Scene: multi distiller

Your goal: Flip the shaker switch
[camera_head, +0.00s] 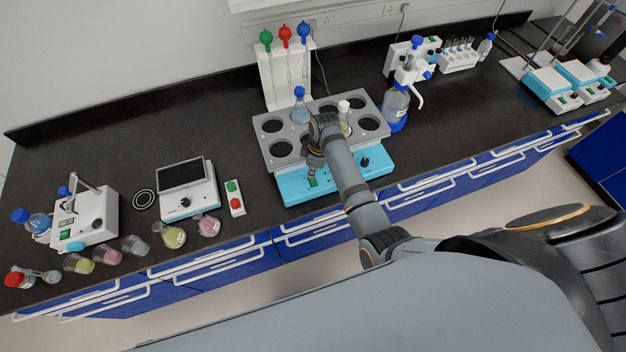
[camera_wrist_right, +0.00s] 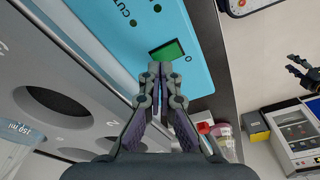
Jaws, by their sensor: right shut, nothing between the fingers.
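The shaker (camera_head: 334,181) is a blue base under a grey rack with round holes, in the middle of the bench. Its green switch (camera_head: 313,182) is on the front panel and shows near the fingertips in the right wrist view (camera_wrist_right: 168,50). My right gripper (camera_head: 311,172) is shut and empty, pointing down at the switch. Its fingertips (camera_wrist_right: 160,68) are together at the switch's edge; I cannot tell whether they touch it. My left gripper (camera_wrist_right: 303,72) shows at the right edge of the wrist view, fingers apart and empty; it is outside the head view.
Flasks (camera_head: 300,107) stand in the rack, one partly behind my right arm. A blue-based bottle (camera_head: 396,104) stands close on the right.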

